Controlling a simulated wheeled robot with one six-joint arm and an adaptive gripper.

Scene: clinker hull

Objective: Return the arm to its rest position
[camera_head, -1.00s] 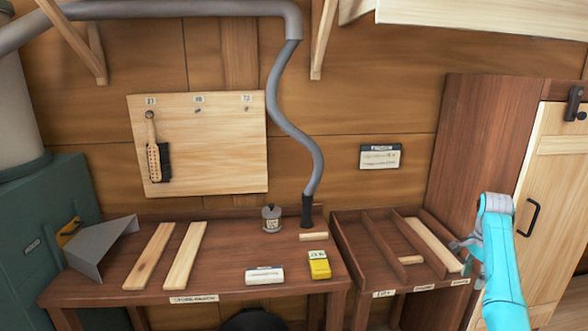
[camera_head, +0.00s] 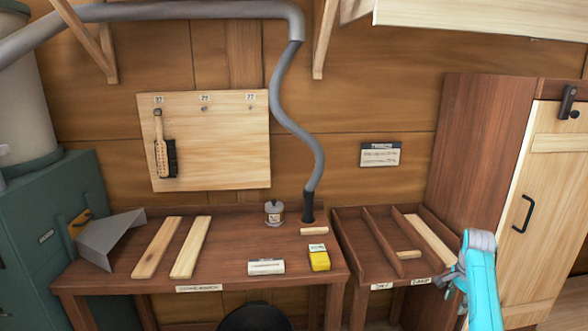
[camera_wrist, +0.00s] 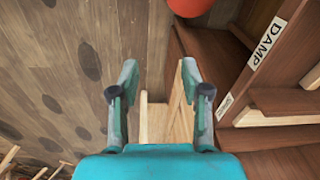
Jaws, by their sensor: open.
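My gripper (camera_wrist: 159,82) is open in the wrist view, with its two fingers apart. Pale wood shows beyond and between the fingers, but I see nothing held. In the head view my gripper (camera_head: 449,280) is small at the lower right, in front of the right end of the sorting tray (camera_head: 372,272), and its fingers are hard to make out. The teal arm rises from the bottom edge, bent at the wrist. In the wrist view the tray's label "DAMP" (camera_wrist: 266,45) is on the right, beside the gripper and apart from it.
The tray holds a long pale strip (camera_head: 428,240) and a short piece (camera_head: 408,254). The workbench (camera_head: 225,275) stands left of it, with two boards and a yellow block (camera_head: 319,260). A tall cabinet (camera_head: 480,150) stands at right. A red-orange round thing (camera_wrist: 191,6) shows at the wrist view's top.

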